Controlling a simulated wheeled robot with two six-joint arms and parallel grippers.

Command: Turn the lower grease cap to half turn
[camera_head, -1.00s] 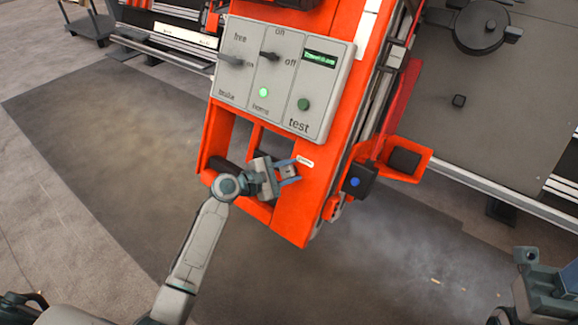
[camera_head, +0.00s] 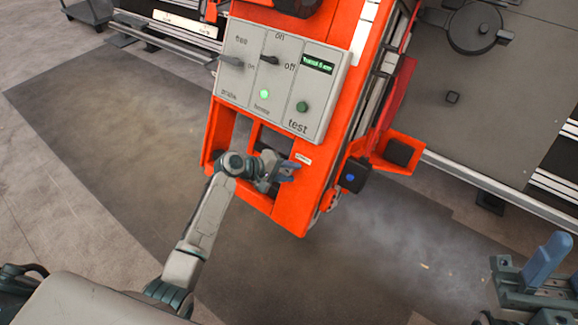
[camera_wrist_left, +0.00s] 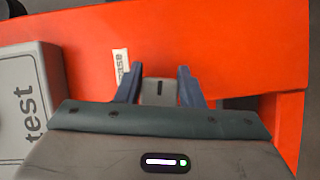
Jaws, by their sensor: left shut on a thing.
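The lower grease cap (camera_wrist_left: 158,92) is a small grey block with a dark line on its face, on the orange gantry panel (camera_head: 290,215). In the left wrist view it sits between the two blue fingers of my left gripper (camera_wrist_left: 158,84), which is shut on it. The dark line runs along the finger direction in that view. In the head view my left gripper (camera_head: 287,172) is at the panel's lower part and its fingers hide most of the cap. A small white label (camera_wrist_left: 121,68) is beside the cap. My right gripper (camera_head: 547,262) is at the lower right, away from the panel; its jaw opening is unclear.
Above the cap is a grey control box (camera_head: 282,78) with switches, a lit green lamp and a test button; it also shows in the left wrist view (camera_wrist_left: 27,105). A black block with a blue dot (camera_head: 353,177) sticks out to the right. Open floor lies left.

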